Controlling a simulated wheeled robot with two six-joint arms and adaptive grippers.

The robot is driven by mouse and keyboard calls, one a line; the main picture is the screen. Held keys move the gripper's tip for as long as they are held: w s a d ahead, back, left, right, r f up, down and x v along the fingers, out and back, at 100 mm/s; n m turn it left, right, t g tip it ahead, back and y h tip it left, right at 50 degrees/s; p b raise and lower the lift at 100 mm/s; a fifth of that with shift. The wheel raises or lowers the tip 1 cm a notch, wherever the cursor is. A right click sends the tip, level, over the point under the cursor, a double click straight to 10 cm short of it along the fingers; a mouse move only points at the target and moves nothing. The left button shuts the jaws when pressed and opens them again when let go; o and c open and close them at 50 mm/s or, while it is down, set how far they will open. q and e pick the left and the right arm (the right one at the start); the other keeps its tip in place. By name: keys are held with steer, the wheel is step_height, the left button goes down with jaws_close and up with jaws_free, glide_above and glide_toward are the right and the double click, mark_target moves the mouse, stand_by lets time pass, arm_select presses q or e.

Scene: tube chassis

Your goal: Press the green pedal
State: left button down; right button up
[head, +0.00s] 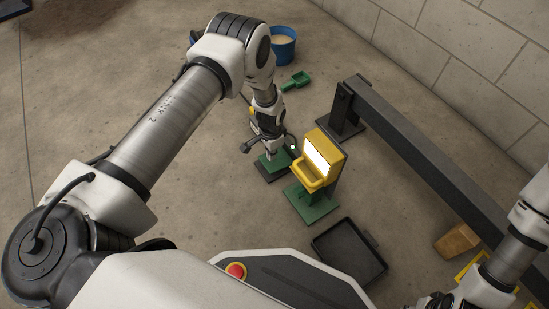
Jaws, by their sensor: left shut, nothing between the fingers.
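The green pedal (284,160) is a small green plate on a dark base on the floor, left of a yellow box. My left gripper (271,153) is shut and empty, pointing down over the pedal. It hides part of the plate, and I cannot tell whether the fingertips touch it.
The yellow box (330,146) with a bright panel stands on a green base (312,207). A black tray (349,253), a dark beam (420,150), a wooden block (457,241), a blue bucket (283,48) and a green scoop (296,81) are around it.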

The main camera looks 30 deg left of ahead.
arm_select(q)
steer(key=shift+f, duration=0.1)
steer(key=shift+f+b, duration=1.2)
steer(key=shift+f, duration=0.3)
steer(key=shift+r, duration=0.2)
step_height(320, 180, up, 9)
steer(key=p, duration=0.7)
steer(key=shift+f, duration=0.15)
